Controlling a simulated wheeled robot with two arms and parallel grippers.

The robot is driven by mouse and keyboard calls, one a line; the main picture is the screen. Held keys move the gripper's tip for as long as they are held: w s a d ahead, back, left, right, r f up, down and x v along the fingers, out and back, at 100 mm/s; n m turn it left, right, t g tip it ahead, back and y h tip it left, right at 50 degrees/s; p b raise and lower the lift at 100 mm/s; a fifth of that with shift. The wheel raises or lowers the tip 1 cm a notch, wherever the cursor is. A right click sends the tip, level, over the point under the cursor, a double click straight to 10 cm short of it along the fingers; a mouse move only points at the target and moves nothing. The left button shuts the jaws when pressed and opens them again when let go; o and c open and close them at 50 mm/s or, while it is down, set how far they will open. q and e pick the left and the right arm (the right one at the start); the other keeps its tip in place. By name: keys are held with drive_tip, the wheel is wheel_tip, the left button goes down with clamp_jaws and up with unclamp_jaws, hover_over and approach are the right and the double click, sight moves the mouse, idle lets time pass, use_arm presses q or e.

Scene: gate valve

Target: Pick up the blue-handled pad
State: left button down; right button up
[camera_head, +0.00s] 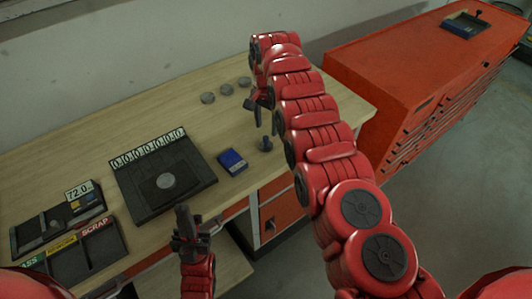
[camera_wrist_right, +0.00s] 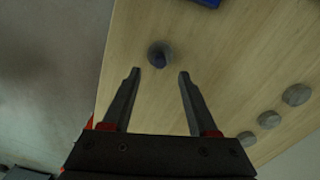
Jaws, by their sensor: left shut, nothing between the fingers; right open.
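A small round grey pad with a dark bluish upright knob (camera_head: 265,144) stands on the wooden table near its front edge. It also shows in the right wrist view (camera_wrist_right: 160,53), just beyond the fingertips and centred between them. My right gripper (camera_wrist_right: 160,74) is open and empty, pointing toward the pad. In the head view my right gripper (camera_head: 266,112) hangs above the table, partly hidden by my red arm. My left gripper (camera_head: 185,214) is shut and empty, in front of the black-framed display unit.
A blue box (camera_head: 232,161) lies left of the pad. Three grey discs (camera_head: 226,89) lie farther back. The display unit (camera_head: 165,179) carries a round disc. Sorting trays (camera_head: 85,256) stand at the left. An orange tool cabinet (camera_head: 400,85) stands beyond the table's right end.

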sight(266, 137)
drive_tip(key=shift+s+f, duration=0.1)
drive_tip(key=shift+f, duration=0.35)
drive_tip(key=shift+a, duration=0.1)
wheel_tip(266, 137, down, 3)
drive_tip(key=p, duration=0.4)
drive_tip(key=shift+s+r, duration=0.1)
drive_tip(key=shift+s, duration=0.05)
wheel_tip(266, 137, down, 3)
drive_tip(key=b, duration=0.2)
drive_tip(key=shift+r+b, duration=0.2)
drive_tip(key=shift+b, duration=0.1)
drive_tip(key=shift+r, duration=0.1)
drive_tip(key=c, duration=0.6)
clamp_jaws()
